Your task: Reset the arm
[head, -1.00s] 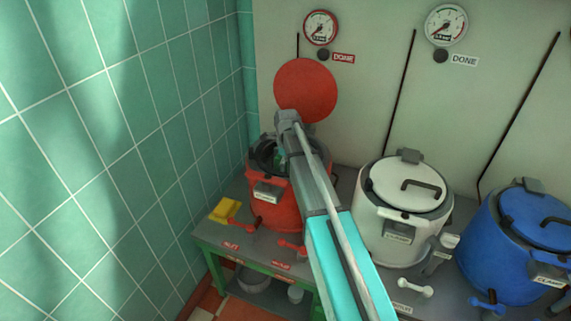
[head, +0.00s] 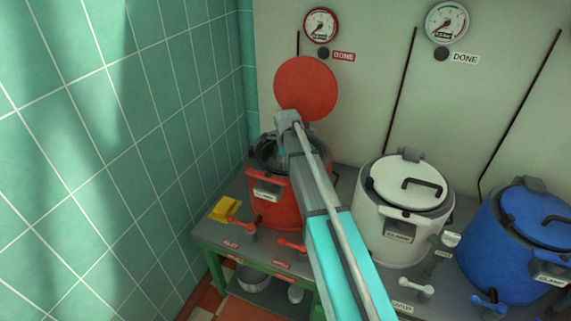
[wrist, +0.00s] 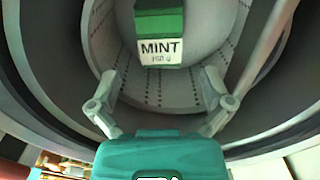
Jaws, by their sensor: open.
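The red kettle (head: 287,205) stands at the left end of the bench with its round red lid (head: 305,88) raised behind it. My arm reaches over it, and my gripper is mostly hidden by the arm in the head view. In the wrist view my gripper (wrist: 160,76) is open, its two fingers apart with nothing between the tips. Beyond them a green and white packet marked MINT (wrist: 160,45) lies inside a pale perforated basket (wrist: 112,30). The packet looks clear of both fingers.
A white kettle (head: 385,230) and a blue kettle (head: 505,250) stand to the right with lids shut. The tiled wall (head: 120,150) is close on the left.

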